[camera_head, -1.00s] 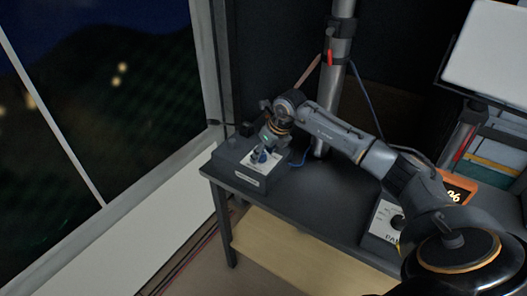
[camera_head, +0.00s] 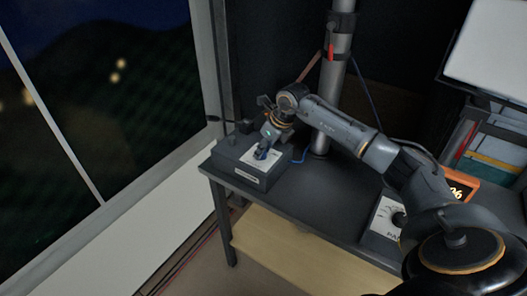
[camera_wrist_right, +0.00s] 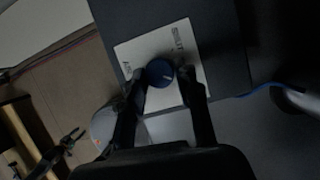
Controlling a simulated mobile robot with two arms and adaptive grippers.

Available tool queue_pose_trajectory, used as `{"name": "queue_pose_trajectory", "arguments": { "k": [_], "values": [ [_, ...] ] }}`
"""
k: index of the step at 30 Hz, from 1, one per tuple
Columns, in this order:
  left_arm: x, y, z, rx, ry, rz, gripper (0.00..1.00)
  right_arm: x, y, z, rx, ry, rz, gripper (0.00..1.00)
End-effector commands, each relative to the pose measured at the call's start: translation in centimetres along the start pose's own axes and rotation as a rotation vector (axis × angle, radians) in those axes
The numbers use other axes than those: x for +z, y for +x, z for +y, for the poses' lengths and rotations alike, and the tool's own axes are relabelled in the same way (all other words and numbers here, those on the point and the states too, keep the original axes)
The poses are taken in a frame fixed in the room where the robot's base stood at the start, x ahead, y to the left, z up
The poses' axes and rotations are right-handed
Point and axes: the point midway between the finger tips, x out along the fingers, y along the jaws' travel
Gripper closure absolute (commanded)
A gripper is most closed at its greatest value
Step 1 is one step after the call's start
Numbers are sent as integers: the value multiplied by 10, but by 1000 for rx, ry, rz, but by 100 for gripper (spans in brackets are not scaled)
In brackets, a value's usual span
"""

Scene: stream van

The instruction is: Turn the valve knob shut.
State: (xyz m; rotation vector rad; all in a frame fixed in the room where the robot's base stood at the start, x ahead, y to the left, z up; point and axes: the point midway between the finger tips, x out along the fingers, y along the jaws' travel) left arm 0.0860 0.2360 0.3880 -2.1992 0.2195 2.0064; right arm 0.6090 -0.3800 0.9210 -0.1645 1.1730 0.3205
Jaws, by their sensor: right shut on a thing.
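The valve knob (camera_wrist_right: 160,73) is a round blue knob with a small white mark on a white label plate in the right wrist view. The plate reads SHUT near one corner; other lettering is hard to read. The plate tops a dark grey box (camera_head: 243,171) at the table's left end. My right gripper (camera_wrist_right: 164,78) is shut on the knob, one black finger on each side. In the head view my right gripper (camera_head: 264,149) points down and largely hides the knob. A small dark claw, probably my left gripper (camera_wrist_right: 70,141), shows dimly in the wrist view; its opening is unclear.
A grey pole (camera_head: 331,100) rises behind the table. A window (camera_head: 100,100) is at left.

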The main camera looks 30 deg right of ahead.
Motion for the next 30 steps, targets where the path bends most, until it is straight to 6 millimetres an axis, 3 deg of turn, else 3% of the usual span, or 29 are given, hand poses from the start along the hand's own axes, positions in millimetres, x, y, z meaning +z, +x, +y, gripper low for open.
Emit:
{"name": "queue_pose_trajectory", "arguments": {
  "k": [9, 30],
  "values": [
    [2, 26, 0, 0, 0, 0, 60, 1, 2, -4, 106, -256, 8, 99],
    [5, 62, 2, 1, 0, 1, 60, 5, 3, -7, 360, -870, 34, 99]
  ]
}}
